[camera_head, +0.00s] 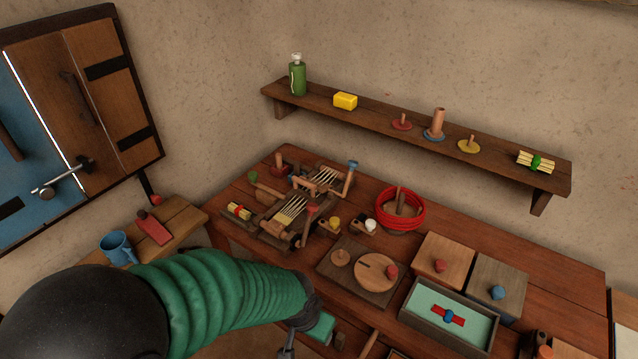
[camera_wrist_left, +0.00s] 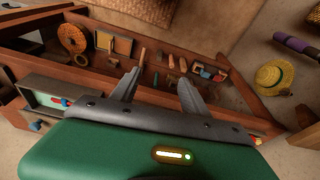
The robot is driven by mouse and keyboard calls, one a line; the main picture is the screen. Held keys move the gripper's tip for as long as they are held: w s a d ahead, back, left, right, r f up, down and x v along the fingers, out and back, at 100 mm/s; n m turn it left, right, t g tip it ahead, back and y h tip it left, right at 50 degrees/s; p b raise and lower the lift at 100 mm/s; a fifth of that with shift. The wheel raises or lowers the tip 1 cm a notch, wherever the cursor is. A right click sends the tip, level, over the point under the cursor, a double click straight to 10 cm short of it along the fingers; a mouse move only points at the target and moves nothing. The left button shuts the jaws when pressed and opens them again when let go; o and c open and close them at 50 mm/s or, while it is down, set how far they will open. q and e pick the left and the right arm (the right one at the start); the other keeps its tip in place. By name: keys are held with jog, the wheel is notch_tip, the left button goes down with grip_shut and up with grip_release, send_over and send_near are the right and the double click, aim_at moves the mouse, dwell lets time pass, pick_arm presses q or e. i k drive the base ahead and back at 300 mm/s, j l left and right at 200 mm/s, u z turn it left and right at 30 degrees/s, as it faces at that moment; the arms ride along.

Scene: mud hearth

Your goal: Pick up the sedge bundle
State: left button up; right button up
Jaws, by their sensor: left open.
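Two pale stick bundles could be the sedge bundle, and I cannot tell which is meant. One bundle with a green tie (camera_head: 536,162) lies on the right end of the wall shelf. Another bundle with a red and yellow tie (camera_head: 239,210) lies at the left end of the wooden table. My left gripper (camera_head: 304,338) is low at the table's front edge, apart from both bundles. In the left wrist view its two fingers (camera_wrist_left: 158,90) are spread with nothing between them. My right gripper is not in view.
The wall shelf (camera_head: 385,118) also holds a green bottle (camera_head: 297,77), a yellow block (camera_head: 345,101) and small pegged discs. The table holds a loom-like frame (camera_head: 292,211), a red-coiled bowl (camera_head: 401,212), lidded boxes and a green-lined tray (camera_head: 484,333). A straw hat (camera_wrist_left: 274,78) lies right in the wrist view.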

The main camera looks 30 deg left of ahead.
aim_at(239, 210)
jog(key=u, duration=1.55)
jog(key=i+j+u, duration=0.25)
jog(key=i, duration=0.45)
jog(key=i+u, duration=0.3)
jog(key=i, duration=0.4)
